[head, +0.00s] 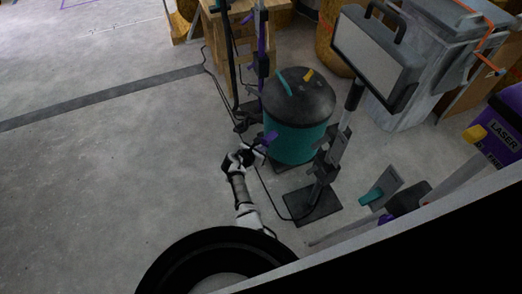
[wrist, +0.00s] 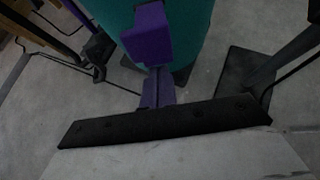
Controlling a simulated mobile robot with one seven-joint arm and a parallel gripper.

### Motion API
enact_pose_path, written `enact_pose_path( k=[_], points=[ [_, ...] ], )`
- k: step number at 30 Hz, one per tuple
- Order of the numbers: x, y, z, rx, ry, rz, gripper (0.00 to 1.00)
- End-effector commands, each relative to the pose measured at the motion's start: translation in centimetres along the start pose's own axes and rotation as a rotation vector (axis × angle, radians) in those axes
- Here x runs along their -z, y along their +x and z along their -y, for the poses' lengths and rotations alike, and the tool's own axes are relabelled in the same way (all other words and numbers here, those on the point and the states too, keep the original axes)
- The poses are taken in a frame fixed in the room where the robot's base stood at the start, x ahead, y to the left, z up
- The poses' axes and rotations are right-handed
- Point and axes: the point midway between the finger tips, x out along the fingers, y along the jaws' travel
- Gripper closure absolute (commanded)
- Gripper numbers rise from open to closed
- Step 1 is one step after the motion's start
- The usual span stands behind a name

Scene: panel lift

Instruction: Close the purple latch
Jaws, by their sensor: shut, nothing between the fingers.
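A purple part, seemingly the latch, shows at the end of my arm in the head view (head: 269,138), in front of the teal drum. In the wrist view the purple latch (wrist: 148,38) is a chunky block at upper centre, with a narrower purple piece below it. My gripper (head: 256,151) is shut and empty, very close to the purple part; I cannot tell whether they touch. A black bar with a pale surface fills the bottom of the wrist view and hides the lower end of the purple piece. My fingertips are not clear there.
A teal drum with a black lid (head: 298,98) stands just behind. A lamp stand on a flat dark base (head: 313,207) is to the right, with a cable on the floor. A thin stand with a purple section (head: 262,48) rises behind. The floor at left is clear.

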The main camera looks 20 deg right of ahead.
Motion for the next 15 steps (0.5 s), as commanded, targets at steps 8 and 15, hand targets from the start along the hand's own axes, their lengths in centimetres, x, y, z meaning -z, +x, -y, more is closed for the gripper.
enact_pose_path(
  k=[8,15],
  points=[
    [-0.64,-0.52,-0.03,0.000,0.000,-0.041,1.00],
    [-0.77,-0.62,-0.04,0.000,0.000,-0.071,1.00]
  ],
)
